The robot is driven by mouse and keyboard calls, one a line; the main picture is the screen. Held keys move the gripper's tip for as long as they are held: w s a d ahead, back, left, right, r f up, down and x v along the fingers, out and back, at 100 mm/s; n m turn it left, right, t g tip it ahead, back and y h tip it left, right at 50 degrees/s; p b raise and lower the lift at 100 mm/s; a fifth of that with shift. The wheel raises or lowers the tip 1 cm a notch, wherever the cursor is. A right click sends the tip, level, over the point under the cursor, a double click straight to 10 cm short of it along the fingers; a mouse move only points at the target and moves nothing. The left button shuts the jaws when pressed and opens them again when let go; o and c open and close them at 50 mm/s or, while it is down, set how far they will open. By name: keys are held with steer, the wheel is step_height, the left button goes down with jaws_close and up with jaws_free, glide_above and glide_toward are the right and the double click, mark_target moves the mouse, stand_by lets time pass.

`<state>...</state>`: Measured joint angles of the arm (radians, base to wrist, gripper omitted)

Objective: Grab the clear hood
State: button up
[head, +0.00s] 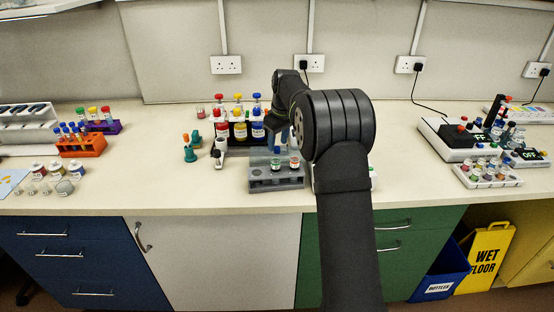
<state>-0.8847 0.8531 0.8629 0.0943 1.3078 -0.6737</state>
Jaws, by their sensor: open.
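The clear hood (260,155) looks like a faint, see-through bluish box at the grey rack (277,182), near the front middle of the bench. Its edges are hard to make out, and my arm hides part of that area. The rack holds small vials with red and green bands. My gripper (277,138) is just behind and above the rack, close to the hood, pointing down. It is open, but its fingertips are small and partly hidden. I cannot tell whether it touches the hood.
Bottles with red, yellow and blue caps (238,118) stand close behind and left of the gripper. Green and orange droppers (190,150) are left of them. An orange tube rack (81,145) is far left. A black-and-white device (452,138) and vial tray (488,174) are right.

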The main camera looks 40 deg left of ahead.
steer(key=shift+a+f, duration=0.15)
steer(key=shift+f, duration=0.8)
steer(key=shift+c, duration=0.3)
jaws_close()
